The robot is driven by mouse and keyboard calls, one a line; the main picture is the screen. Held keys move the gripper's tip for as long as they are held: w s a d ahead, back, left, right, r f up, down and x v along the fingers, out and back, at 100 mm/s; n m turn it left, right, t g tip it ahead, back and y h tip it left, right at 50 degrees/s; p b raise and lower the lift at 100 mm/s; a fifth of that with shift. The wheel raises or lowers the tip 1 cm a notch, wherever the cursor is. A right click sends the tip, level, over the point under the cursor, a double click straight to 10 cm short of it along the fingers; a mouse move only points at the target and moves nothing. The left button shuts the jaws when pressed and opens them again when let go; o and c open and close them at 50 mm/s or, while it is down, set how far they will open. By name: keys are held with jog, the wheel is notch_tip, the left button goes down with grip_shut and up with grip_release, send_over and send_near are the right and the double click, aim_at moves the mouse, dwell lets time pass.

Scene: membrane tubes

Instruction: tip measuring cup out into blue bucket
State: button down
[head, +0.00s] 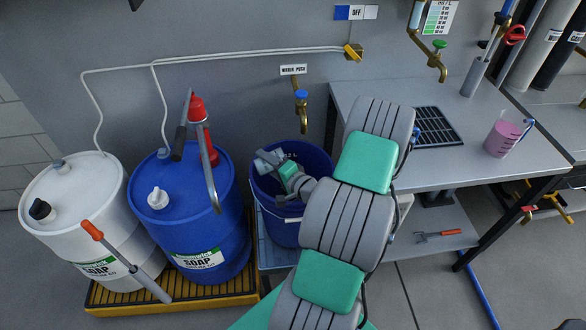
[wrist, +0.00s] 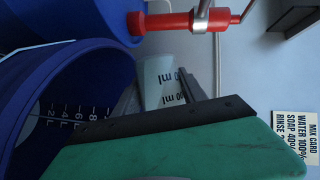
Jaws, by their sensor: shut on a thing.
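The blue bucket (head: 265,192) stands on a low stand between the blue soap drum and the table. My gripper (head: 270,160) reaches down over its open mouth. In the wrist view, my gripper (wrist: 165,100) is shut on a pale measuring cup (wrist: 158,72) with black ml marks. Only part of the cup shows between the fingers, so its tilt and contents cannot be told. The bucket's inner wall with litre marks fills the left of the wrist view (wrist: 50,60). In the head view I cannot make out the cup clearly.
A blue soap drum (head: 190,225) with a red pump (head: 203,130) stands close left of the bucket, beside a white drum (head: 75,205). A brass tap (head: 301,112) is on the wall behind. A jug of pink liquid (head: 502,138) stands on the table (head: 465,165).

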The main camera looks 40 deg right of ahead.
jog(key=shift+s+d+f, duration=0.1)
jog(key=shift+d+f, duration=0.05)
jog(key=shift+d, duration=0.1)
jog(key=shift+d+r+m+t+y+b, duration=0.15)
jog(key=shift+r+m+t+y+b, duration=0.25)
jog(key=shift+m, duration=0.5)
dwell(0.4)
